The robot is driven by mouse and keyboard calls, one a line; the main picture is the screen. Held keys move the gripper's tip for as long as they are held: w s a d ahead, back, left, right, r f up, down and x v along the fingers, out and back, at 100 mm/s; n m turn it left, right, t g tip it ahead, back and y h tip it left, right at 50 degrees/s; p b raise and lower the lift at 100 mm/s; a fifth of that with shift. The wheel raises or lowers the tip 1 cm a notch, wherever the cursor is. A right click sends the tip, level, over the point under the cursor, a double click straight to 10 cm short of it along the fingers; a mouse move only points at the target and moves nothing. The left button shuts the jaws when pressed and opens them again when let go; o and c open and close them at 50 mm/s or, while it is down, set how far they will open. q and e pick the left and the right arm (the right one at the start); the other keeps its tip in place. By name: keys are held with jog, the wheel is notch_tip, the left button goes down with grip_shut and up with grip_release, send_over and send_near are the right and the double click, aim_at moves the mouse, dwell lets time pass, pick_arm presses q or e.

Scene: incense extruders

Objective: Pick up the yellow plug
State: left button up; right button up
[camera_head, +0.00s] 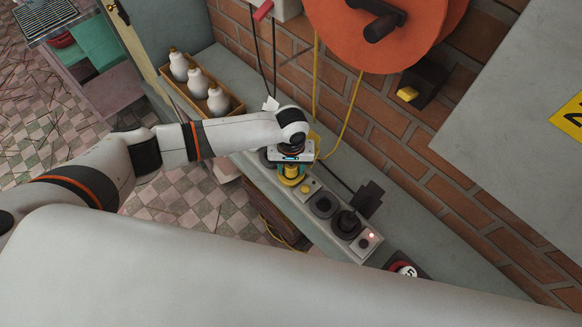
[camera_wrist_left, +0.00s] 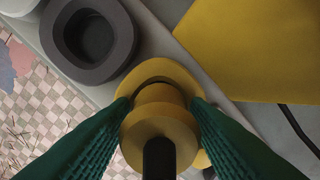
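The yellow plug (camera_wrist_left: 160,130) stands on the grey socket strip, with its black cable end toward the left wrist camera. It also shows in the head view (camera_head: 291,172). My left gripper (camera_head: 290,168) points down over it. In the left wrist view, the green fingers of my left gripper (camera_wrist_left: 160,108) flank the plug, one on each side, right at its edges. I cannot tell whether they press on it. A yellow ring (camera_wrist_left: 155,71) shows just beyond the plug. My right gripper is not in view.
The socket strip (camera_head: 357,247) holds black round sockets, a black plug (camera_head: 346,222) and a small red light. A wooden tray (camera_head: 172,83) holds three white bottles behind my left arm. An orange reel (camera_head: 340,30) hangs on the brick wall. A yellow surface (camera_wrist_left: 255,50) lies beside the fingers.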

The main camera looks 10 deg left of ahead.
pick_arm(q)
jog(key=c, duration=0.6)
jog(key=shift+r, duration=0.1)
jog(key=shift+c, duration=0.2)
